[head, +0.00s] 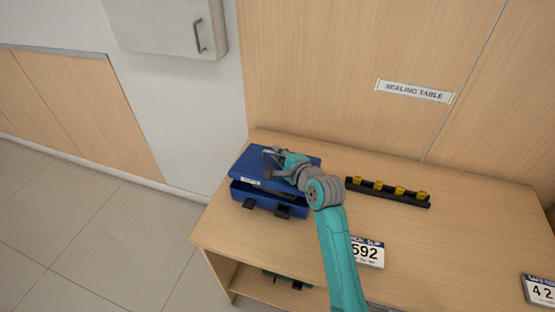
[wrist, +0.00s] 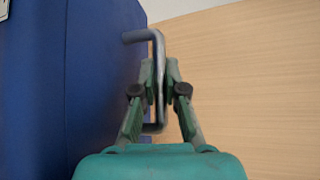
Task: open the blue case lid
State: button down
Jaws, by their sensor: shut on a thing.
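The blue case (head: 266,203) sits at the left end of the wooden table, with two dark latches on its front. Its blue lid (head: 244,166) is raised at an angle, with a dark gap between lid and base. In the wrist view the lid (wrist: 60,85) fills the left side as a plain blue face. A grey bent metal handle (wrist: 157,42) stands out from it. My gripper (wrist: 160,82) is shut on this handle, one finger on each side. In the head view my gripper (head: 274,158) is at the lid and partly covers it; the case's inside is mostly hidden.
A black rack (head: 388,192) with several yellow-topped pieces lies right of the case. A numbered card (head: 367,252) and another card (head: 540,290) lie nearer the front and right. A wood panel rises behind the table (head: 465,225). A grey wall cabinet (head: 165,25) hangs upper left.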

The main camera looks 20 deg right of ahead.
jog(key=shift+w+d+r+m+g+y, duration=0.4)
jog(key=shift+w+d+r+m+g, duration=0.5)
jog(key=shift+w+r+g, duration=0.25)
jog(key=shift+w+d+r+m+g+y, duration=0.15)
jog(key=shift+w+d+m+g, duration=0.25)
jog(key=shift+w+g, duration=0.15)
jog(key=shift+w+d+r+m+g+y, duration=0.15)
jog(key=shift+w+d+m+g, duration=0.2)
jog(key=shift+w+g, duration=0.15)
jog(key=c, duration=1.5)
grip_release()
jog(key=v, duration=1.2)
jog(key=shift+d, duration=0.15)
jog(key=shift+w, duration=0.1)
